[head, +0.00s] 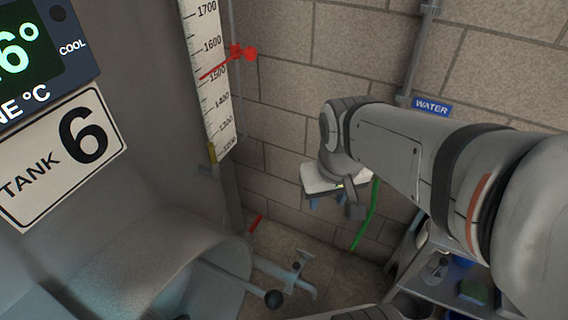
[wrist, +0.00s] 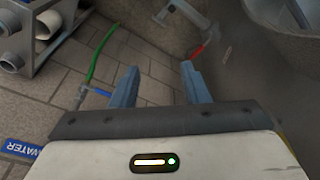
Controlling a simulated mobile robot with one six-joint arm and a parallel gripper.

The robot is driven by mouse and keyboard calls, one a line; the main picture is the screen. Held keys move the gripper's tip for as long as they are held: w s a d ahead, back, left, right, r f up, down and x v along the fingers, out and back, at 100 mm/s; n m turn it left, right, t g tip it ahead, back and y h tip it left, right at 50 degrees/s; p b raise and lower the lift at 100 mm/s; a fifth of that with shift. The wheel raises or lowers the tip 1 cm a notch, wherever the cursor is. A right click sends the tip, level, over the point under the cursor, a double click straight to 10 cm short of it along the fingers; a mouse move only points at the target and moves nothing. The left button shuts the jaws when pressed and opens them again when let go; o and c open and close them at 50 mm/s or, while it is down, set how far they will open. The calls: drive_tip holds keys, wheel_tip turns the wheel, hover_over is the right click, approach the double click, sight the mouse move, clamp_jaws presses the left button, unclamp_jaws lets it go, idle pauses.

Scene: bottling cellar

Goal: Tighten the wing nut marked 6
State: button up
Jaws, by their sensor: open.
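I cannot make out a wing nut marked 6 in either view. A white sign reading TANK 6 (head: 62,155) is on the grey tank at the left of the head view. My gripper (head: 333,205) hangs in the air right of the tank, in front of the block wall. In the wrist view my gripper (wrist: 160,84) has its two blue fingers apart, with nothing between them.
A level scale with a red pointer (head: 240,53) runs up beside the tank. A green hose (head: 368,215) hangs by the wall under a blue WATER sign (head: 432,107). A rack with pipes (wrist: 40,35) stands at upper left in the wrist view. A red handle (wrist: 199,50) shows beyond my fingers.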

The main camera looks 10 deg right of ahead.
drive_tip(key=w+f+n+g+b, duration=0.1)
drive_tip(key=w+f+n+b, duration=0.2)
drive_tip(key=f, duration=0.4)
drive_tip(key=w+f+g+b, duration=0.1)
drive_tip(key=w+f+b, duration=0.2)
drive_tip(key=f+b, duration=0.3)
drive_tip(key=n+g+h+b, duration=0.3)
drive_tip(key=n+b, duration=0.4)
drive_tip(key=b, duration=0.8)
approach(303, 251)
drive_tip(key=f, duration=0.2)
drive_tip(key=shift+h, duration=0.3)
drive_tip(key=x, duration=0.2)
drive_tip(key=b+x, duration=0.1)
drive_tip(key=x, duration=0.1)
drive_tip(key=b+x, duration=0.1)
drive_tip(key=x, duration=0.1)
drive_tip(key=shift+s+d+f, duration=0.15)
drive_tip(key=shift+s+d, duration=0.2)
drive_tip(key=shift+s+d+f+b, duration=0.2)
drive_tip(key=shift+f+b, duration=0.1)
drive_tip(key=shift+f, duration=0.1)
drive_tip(key=shift+w, duration=0.1)
clamp_jaws()
drive_tip(key=shift+a, duration=0.45)
drive_tip(key=shift+d, duration=0.4)
